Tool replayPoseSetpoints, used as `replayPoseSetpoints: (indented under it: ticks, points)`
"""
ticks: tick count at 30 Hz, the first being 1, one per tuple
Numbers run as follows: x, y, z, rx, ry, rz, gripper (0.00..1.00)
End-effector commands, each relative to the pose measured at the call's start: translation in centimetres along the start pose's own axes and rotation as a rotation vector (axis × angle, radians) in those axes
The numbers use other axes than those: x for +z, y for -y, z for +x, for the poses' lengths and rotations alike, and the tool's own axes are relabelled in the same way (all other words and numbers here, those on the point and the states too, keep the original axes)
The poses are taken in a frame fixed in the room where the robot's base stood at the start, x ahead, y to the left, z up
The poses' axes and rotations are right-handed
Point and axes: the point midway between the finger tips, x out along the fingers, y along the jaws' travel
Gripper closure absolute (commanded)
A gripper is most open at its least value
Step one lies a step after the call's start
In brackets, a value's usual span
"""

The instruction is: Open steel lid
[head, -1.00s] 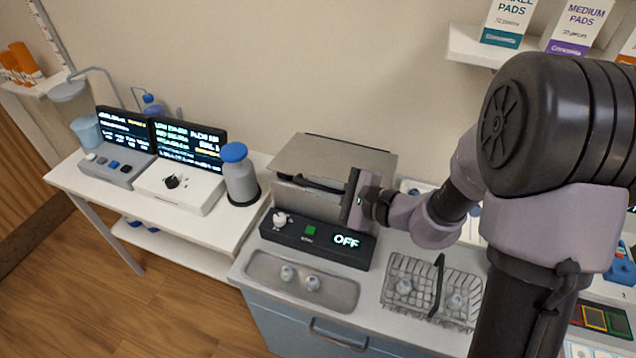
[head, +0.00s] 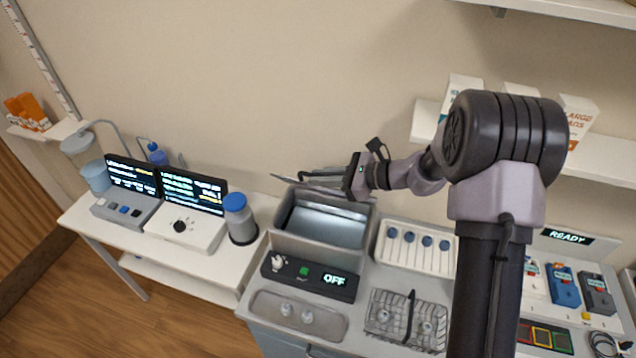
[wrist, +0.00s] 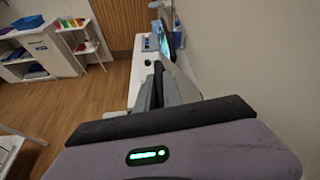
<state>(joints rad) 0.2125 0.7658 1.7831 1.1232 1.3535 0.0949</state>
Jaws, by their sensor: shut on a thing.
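The steel lid (head: 284,180) stands raised, nearly edge-on, at the back of the steel bath (head: 287,242) in the head view. The bath is uncovered and its pale interior shows. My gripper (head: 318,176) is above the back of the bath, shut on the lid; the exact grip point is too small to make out. In the wrist view, my gripper's dark fingers (wrist: 152,88) lie beside a grey plate that seems to be the lid (wrist: 182,88).
A control panel reading OFF (head: 312,278) fronts the bath. A blue-capped bottle (head: 239,220) stands close on its left and a white rack (head: 415,248) on its right. A wire basket (head: 405,318) sits in front. The wall is close behind.

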Motion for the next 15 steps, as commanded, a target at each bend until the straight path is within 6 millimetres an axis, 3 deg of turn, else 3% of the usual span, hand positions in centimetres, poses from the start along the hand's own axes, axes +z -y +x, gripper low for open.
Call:
replayPoseSetpoints:
  ticks: [15]
  points:
    - [0.34, 0.97, -0.15, -0.001, 0.000, -0.002, 1.00]
